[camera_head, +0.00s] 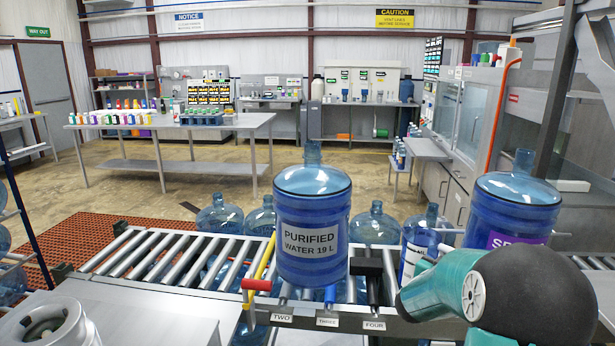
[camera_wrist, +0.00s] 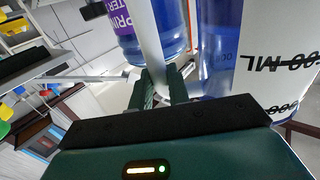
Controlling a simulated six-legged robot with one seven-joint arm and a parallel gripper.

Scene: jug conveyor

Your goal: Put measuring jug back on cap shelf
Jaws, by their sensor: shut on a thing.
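The measuring jug (camera_head: 413,247) is blue and clear with a white label, in the head view at right of centre, partly hidden behind my arm. In the wrist view its white label (camera_wrist: 285,70) fills the right side, upside down, with "ML" marks. My gripper (camera_wrist: 164,84) is shut on the jug's pale bar-like handle (camera_wrist: 150,45) in the wrist view. In the head view the gripper fingers are hidden by my teal arm. I cannot tell for sure which shelf is the cap shelf.
A large "PURIFIED WATER 19 L" bottle (camera_head: 312,220) stands on the roller conveyor (camera_head: 150,250), left of the jug. Another large bottle (camera_head: 510,205) with a purple label stands close on the right. A long table (camera_head: 180,125) with coloured bottles is at the back, across open floor.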

